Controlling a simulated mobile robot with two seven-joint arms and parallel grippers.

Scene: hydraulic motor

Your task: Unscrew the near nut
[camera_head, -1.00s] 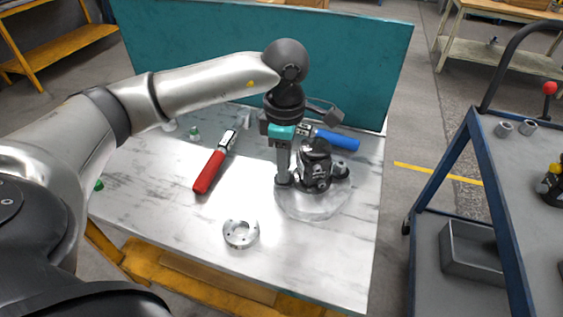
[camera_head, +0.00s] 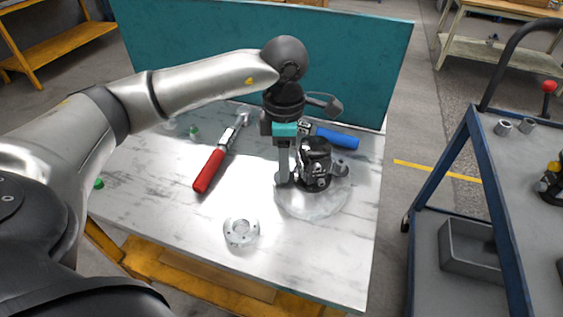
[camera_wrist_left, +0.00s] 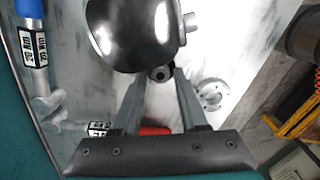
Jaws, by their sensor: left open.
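The black hydraulic motor (camera_head: 317,160) stands on a round clear base (camera_head: 325,207) on the table. My left gripper (camera_head: 284,178) points straight down close to the motor's left side, with its fingers low near the base. In the left wrist view my left gripper (camera_wrist_left: 158,82) is open, its fingers reaching to either side of a small dark nut (camera_wrist_left: 160,73) at the foot of the motor (camera_wrist_left: 135,30). I cannot tell whether the fingers touch it. In the head view the gripper hides this nut. My right gripper is not in view.
A red-handled wrench (camera_head: 209,171) lies left of the gripper and a blue-handled one (camera_head: 337,139) behind the motor. A metal flange ring (camera_head: 240,232) lies in front. A teal panel (camera_head: 230,55) closes the table's back. A blue cart (camera_head: 480,180) stands right.

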